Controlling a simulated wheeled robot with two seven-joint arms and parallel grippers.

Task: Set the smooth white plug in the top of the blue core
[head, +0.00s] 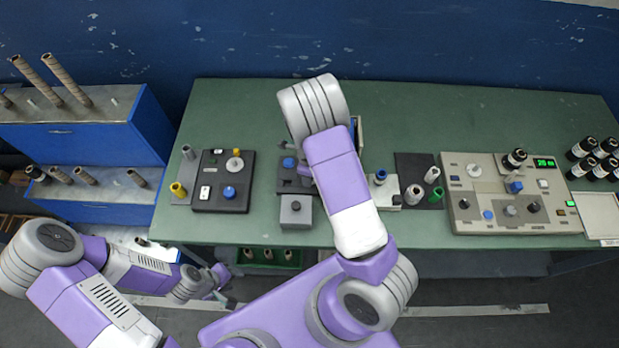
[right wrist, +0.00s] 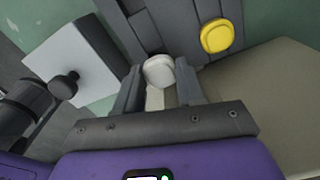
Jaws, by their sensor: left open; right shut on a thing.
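In the right wrist view a smooth white piece (right wrist: 158,72), which looks like the white plug, sits between the fingertips of my right gripper (right wrist: 158,80), shut on it. In the head view my right arm hides this gripper and the piece. A blue-topped piece (head: 380,177), which looks like the blue core, stands on a light block just right of my right arm. I cannot make out its top opening, and I cannot identify it in the wrist view. My left gripper (head: 222,283) is open and empty, low in front of the bench.
A dark fixture with a blue knob (head: 289,162) and a grey box (head: 296,211) stand left of my right arm. A yellow piece (right wrist: 216,36) is close beyond my right fingers. White and green cylinders (head: 414,195) and a control panel (head: 508,208) lie farther right.

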